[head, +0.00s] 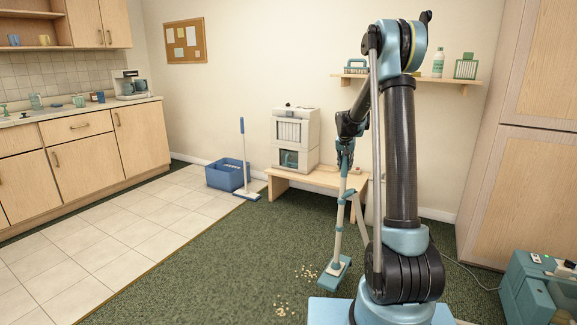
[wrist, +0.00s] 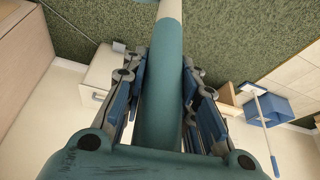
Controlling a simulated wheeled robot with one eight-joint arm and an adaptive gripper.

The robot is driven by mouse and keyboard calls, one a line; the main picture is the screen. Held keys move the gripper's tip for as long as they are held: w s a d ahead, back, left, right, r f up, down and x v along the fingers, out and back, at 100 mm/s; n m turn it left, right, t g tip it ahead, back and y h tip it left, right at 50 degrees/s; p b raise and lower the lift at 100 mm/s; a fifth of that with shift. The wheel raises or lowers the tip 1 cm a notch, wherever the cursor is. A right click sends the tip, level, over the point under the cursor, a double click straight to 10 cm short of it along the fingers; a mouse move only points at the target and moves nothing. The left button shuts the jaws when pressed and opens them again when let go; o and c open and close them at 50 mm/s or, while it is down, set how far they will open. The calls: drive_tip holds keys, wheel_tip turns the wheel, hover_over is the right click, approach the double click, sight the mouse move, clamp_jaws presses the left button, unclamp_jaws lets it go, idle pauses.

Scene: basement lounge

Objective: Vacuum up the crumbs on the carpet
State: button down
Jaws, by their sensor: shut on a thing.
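My gripper (head: 345,150) is shut on the teal grip of a vacuum wand (head: 339,215). In the wrist view my gripper's fingers (wrist: 162,68) lie on both sides of the teal grip (wrist: 160,105). The wand slants down to a flat teal floor head (head: 334,275), which appears to rest on the green carpet (head: 215,275). Pale crumbs (head: 307,272) lie just left of the floor head. More crumbs (head: 282,310) lie nearer to me, lower left. Any crumbs under the head or behind my arm are hidden.
A low wooden bench (head: 325,178) with a white appliance (head: 295,138) stands by the wall behind the wand. A blue bin (head: 227,174) and a mop (head: 244,160) stand left of it. A teal machine (head: 535,292) and a cord (head: 470,274) are at right. Carpet left of the crumbs is clear.

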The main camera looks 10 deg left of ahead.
drive_tip(key=w+a+f, duration=0.2)
drive_tip(key=w+a, duration=0.2)
drive_tip(key=a, duration=0.5)
drive_tip(key=w+a+f+n, duration=0.1)
drive_tip(key=w+a+f, duration=0.1)
drive_tip(key=w+a, duration=0.3)
drive_tip(key=w+a+f+n, duration=0.1)
drive_tip(key=w+a, duration=0.4)
drive_tip(key=a, duration=0.9)
drive_tip(key=shift+w+f+y, duration=0.15)
drive_tip(key=shift+f+y, duration=0.25)
drive_tip(key=shift+f, duration=0.25)
drive_tip(key=shift+a, duration=0.15)
